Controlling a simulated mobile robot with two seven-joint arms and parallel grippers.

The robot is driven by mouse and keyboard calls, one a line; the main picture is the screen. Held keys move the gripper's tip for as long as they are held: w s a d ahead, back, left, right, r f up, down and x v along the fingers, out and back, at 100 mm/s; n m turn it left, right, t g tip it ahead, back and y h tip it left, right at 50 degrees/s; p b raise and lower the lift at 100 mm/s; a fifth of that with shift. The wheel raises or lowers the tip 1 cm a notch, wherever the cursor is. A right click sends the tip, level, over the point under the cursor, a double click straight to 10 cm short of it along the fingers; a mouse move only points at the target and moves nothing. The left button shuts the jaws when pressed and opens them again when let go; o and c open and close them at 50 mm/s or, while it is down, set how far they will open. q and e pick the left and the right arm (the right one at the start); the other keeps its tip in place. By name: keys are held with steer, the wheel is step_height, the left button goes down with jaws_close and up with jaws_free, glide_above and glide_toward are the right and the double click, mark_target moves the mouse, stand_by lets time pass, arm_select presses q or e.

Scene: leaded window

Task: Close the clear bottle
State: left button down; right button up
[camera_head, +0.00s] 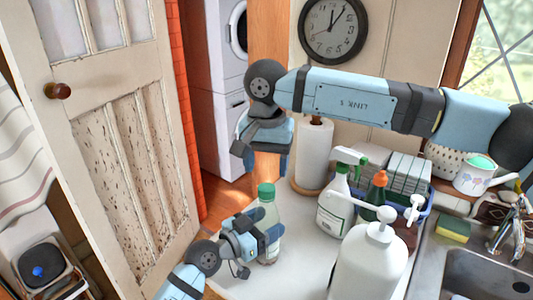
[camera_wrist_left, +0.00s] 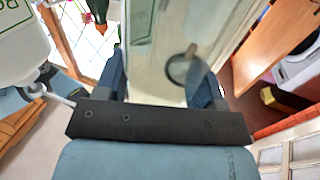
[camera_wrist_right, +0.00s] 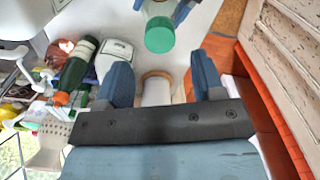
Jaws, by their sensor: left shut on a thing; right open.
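The clear bottle (camera_head: 267,213) stands upright on the white counter, with a green cap (camera_head: 266,190) at its top. I cannot tell how tightly the cap sits. My left gripper (camera_head: 265,234) is shut around the bottle's body from the left; in the left wrist view the clear bottle (camera_wrist_left: 160,60) fills the space between the fingers. My right gripper (camera_head: 268,168) is open and empty, pointing down just above the cap. In the right wrist view the green cap (camera_wrist_right: 160,35) lies beyond its fingers, apart from them.
A white pump bottle (camera_head: 368,265) stands at the front right. A spray bottle (camera_head: 335,205), a darker bottle with an orange top (camera_head: 377,190) and a paper roll (camera_head: 313,155) stand right of the clear bottle. The sink (camera_head: 480,275) is far right, a door (camera_head: 120,130) left.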

mark_target(267, 187)
step_height(267, 187, down, 6)
steer(key=shift+r, duration=0.15)
stand_by(0.3)
steer(key=c, duration=1)
